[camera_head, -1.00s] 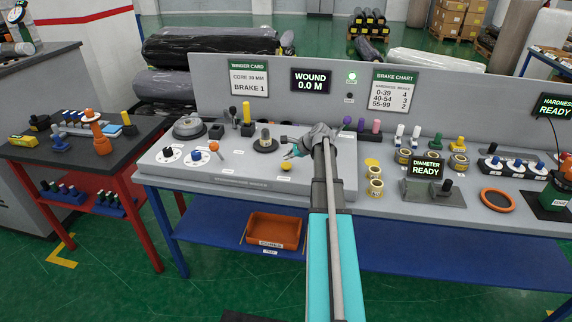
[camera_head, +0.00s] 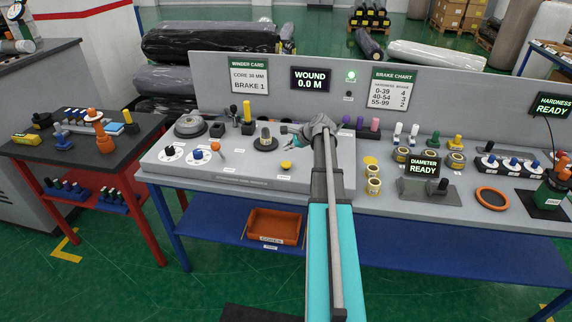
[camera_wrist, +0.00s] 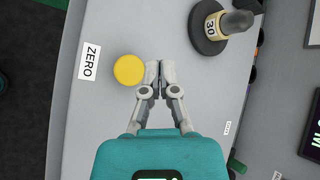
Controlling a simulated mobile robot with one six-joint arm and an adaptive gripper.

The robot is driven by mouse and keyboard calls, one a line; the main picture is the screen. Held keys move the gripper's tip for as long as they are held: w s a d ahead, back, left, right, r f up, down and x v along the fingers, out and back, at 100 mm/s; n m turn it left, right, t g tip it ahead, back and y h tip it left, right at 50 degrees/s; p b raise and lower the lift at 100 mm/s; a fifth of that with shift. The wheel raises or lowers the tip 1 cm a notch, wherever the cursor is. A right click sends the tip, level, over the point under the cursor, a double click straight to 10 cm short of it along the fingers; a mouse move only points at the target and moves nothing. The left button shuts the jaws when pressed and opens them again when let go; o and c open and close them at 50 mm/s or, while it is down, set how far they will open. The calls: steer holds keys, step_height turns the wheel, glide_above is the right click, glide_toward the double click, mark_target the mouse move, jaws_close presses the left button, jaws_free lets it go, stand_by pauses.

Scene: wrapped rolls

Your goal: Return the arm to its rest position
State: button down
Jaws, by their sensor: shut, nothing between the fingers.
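My gripper (camera_wrist: 153,72) is shut and empty, with its two grey fingertips together. In the wrist view it is over the grey winder panel (camera_wrist: 110,120), just right of the round yellow button (camera_wrist: 129,69) beside the ZERO label. In the head view my gripper (camera_head: 287,142) shows small and teal above the back of the panel, partly hidden by my wrist. The yellow button (camera_head: 286,165) lies below it and apart from it. My arm reaches forward over the bench from the bottom of the picture.
A core marked 30 (camera_wrist: 211,27) stands on a dark round base near the fingers. A black lever (camera_head: 233,112) and yellow post (camera_head: 247,113) stand left. Brass rings (camera_head: 374,187) and the diameter gauge (camera_head: 425,168) are right. The upright back panel (camera_head: 220,75) bounds the bench.

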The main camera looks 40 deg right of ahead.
steer(key=shift+a, duration=0.15)
stand_by(0.4)
steer(key=a+f+n+g, duration=0.25)
steer(key=a+n, duration=0.35)
steer(key=a, duration=1)
steer(key=s+a+f+n+g+h, duration=0.1)
steer(key=s+a+n+g, duration=0.1)
steer(key=s+a+n, duration=0.3)
steer(key=s+a+f+n+g+h, duration=0.1)
steer(key=s+a+n, duration=0.5)
steer(key=a, duration=0.7)
steer(key=s+a+f+n+g+h, duration=0.1)
steer(key=s+a+n+g, duration=0.2)
steer(key=a, duration=0.6)
steer(key=s+n, duration=0.2)
steer(key=shift+s+a+n, duration=0.3)
steer(key=shift+s, duration=0.05)
